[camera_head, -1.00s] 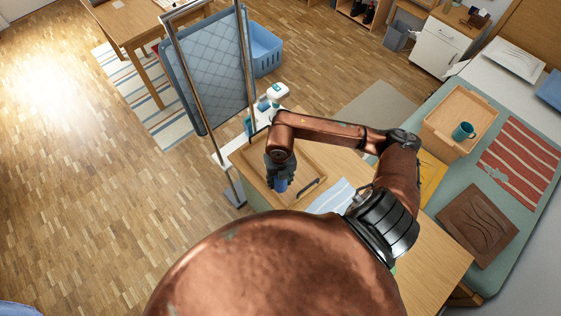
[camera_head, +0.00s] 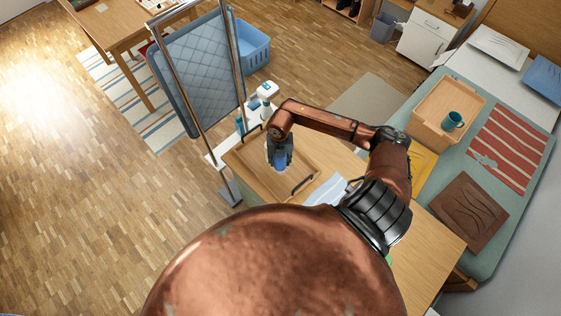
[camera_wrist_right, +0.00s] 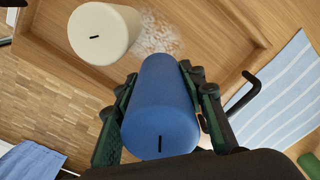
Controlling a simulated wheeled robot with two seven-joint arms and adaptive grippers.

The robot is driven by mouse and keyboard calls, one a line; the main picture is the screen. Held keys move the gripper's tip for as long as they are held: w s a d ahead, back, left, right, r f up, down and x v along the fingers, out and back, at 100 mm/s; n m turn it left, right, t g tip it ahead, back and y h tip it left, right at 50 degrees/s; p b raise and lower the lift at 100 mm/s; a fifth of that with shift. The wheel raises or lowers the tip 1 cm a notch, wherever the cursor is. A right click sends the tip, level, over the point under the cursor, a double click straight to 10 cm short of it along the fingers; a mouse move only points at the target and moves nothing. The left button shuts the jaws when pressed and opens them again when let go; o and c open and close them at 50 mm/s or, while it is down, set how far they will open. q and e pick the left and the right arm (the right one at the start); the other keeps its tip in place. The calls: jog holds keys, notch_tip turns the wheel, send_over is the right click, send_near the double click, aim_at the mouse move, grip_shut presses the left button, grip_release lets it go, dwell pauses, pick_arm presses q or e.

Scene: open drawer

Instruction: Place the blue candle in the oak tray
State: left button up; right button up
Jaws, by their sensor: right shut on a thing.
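My right gripper (camera_head: 279,158) is shut on the blue candle (camera_head: 280,167), above the oak tray (camera_head: 256,179) on the wooden table. In the right wrist view the blue candle (camera_wrist_right: 160,105) lies between the two fingers (camera_wrist_right: 158,88). The tray's floor and walls (camera_wrist_right: 215,45) show behind it. I cannot tell whether the candle touches the tray. A cream candle (camera_wrist_right: 105,33) stands in the tray, apart from the blue one. My left gripper is out of view.
A blue-and-white striped cloth (camera_head: 325,191) lies beside the tray, near its dark handle (camera_head: 302,186). A metal-framed rack (camera_head: 200,80) and white bottle (camera_head: 267,90) stand behind. On the green bench at right are a wooden box (camera_head: 432,115) and teal mug (camera_head: 453,120).

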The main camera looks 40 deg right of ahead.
aim_at(280, 159)
jog(key=shift+w+d+f, duration=0.35)
jog(key=shift+f, duration=0.15)
jog(key=shift+w+d+f, duration=0.3)
jog(key=shift+f, duration=0.2)
jog(key=shift+w+d+f+p, duration=0.1)
jog(key=shift+f+p, duration=0.25)
jog(key=shift+f, duration=1.4)
jog(key=shift+f, duration=0.15)
jog(key=o, duration=1.4)
notch_tip(280, 159, up, 12)
jog(key=shift+r+b, duration=0.2)
jog(key=shift+b, duration=0.35)
